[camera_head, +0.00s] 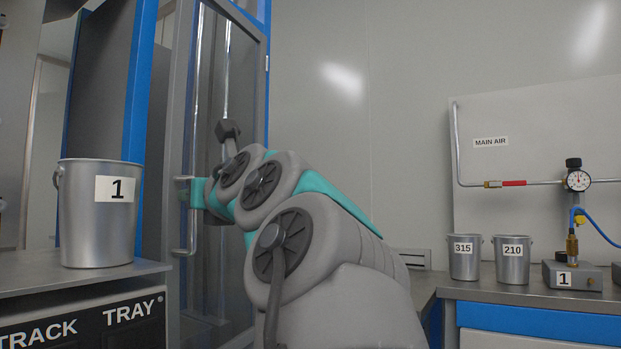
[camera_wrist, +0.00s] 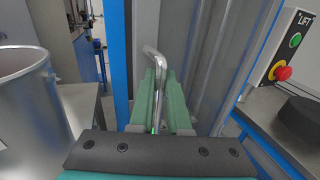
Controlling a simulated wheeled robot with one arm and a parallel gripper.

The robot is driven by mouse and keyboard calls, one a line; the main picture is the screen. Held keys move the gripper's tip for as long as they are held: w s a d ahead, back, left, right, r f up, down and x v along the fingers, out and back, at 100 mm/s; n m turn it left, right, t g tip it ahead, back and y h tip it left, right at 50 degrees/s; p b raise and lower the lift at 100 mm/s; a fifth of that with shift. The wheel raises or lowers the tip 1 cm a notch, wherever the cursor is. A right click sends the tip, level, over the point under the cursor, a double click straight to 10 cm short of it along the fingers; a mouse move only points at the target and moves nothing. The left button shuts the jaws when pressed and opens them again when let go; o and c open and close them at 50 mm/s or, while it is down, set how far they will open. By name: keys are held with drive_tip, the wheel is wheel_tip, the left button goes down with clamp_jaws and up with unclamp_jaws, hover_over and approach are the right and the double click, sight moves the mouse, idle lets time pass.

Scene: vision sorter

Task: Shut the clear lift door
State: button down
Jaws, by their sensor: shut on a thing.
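The clear lift door (camera_head: 237,110) is a tall see-through panel in a grey frame, set at an angle near the middle of the head view. A gap shows between its left edge and the blue post (camera_head: 140,75). How far it stands from its frame is hard to tell. Its handle is an upright metal bar (camera_head: 193,240) on the left side, and its bent top shows in the wrist view (camera_wrist: 156,62). My gripper (camera_wrist: 160,100) has green fingers shut around this handle. In the head view, my arm hides part of the door.
A metal bucket marked 1 (camera_head: 98,222) stands on the left counter, close beside my gripper in the wrist view (camera_wrist: 30,105). A lift button box (camera_wrist: 283,52) with green and red buttons is at the right. Cups (camera_head: 512,260) and an air gauge (camera_head: 578,180) are on the far right bench.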

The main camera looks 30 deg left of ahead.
sight(171, 196)
drive_tip(key=shift+s+a+r+p, duration=0.1)
drive_tip(key=shift+s+a+p, duration=0.1)
drive_tip(key=shift+a+p, duration=0.5)
drive_tip(key=shift+s+a+f+p, duration=0.1)
drive_tip(key=shift+s+a+p, duration=0.2)
drive_tip(key=shift+a, duration=0.65)
drive_tip(key=shift+s+a+r+p, duration=0.1)
drive_tip(key=shift+a+p, duration=0.45)
drive_tip(key=shift+a, duration=0.3)
drive_tip(key=c, duration=1.2)
unclamp_jaws()
drive_tip(key=shift+a, duration=0.15)
drive_tip(key=shift+o, duration=0.2)
